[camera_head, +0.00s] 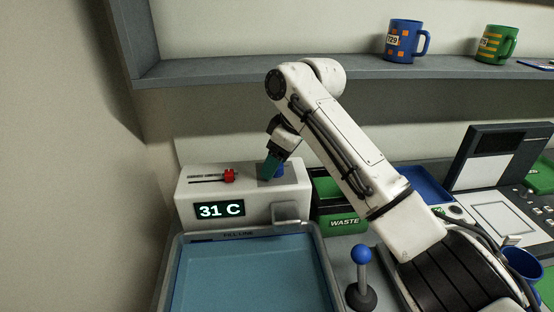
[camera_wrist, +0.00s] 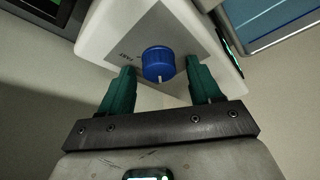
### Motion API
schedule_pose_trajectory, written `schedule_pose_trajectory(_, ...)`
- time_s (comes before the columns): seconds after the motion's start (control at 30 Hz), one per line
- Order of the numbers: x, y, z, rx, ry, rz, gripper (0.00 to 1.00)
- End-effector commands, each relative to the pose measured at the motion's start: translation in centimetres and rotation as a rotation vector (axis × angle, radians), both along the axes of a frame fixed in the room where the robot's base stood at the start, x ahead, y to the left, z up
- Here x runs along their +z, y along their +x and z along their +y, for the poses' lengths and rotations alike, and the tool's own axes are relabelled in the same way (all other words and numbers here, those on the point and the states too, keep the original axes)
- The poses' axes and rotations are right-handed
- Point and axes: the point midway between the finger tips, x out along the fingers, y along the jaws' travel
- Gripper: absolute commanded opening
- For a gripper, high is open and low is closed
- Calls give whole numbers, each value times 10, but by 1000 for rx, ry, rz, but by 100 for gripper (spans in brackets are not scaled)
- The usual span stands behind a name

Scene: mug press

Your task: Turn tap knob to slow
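The tap knob (camera_wrist: 158,63) is a blue round knob with a white pointer mark, on a grey plate on top of the white tap unit (camera_head: 240,207). In the wrist view the pointer faces the gripper side, and a label that looks like "FAST" is left of the knob. My gripper (camera_wrist: 160,80) is open, with one green finger on each side of the knob and gaps between. In the head view my gripper (camera_head: 269,170) is at the unit's top right and partly hides the blue knob (camera_head: 280,171). Any "slow" label is not readable.
A red slider (camera_head: 229,176) and a "31 C" display (camera_head: 220,210) are on the unit. A basin of water (camera_head: 250,275) is in front. A green waste bin (camera_head: 345,222) and a blue-topped lever (camera_head: 361,254) stand to the right. Mugs (camera_head: 405,41) sit on the shelf above.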

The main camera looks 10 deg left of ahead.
Motion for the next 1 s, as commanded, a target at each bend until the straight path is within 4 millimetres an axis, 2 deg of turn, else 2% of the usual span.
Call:
schedule_pose_trajectory(0.07,0,0,0,0,0,0,56)
schedule_pose_trajectory(0.57,0,0,0,0,0,1,9)
schedule_pose_trajectory(1.0,3,-1,1,-95,0,3,7)
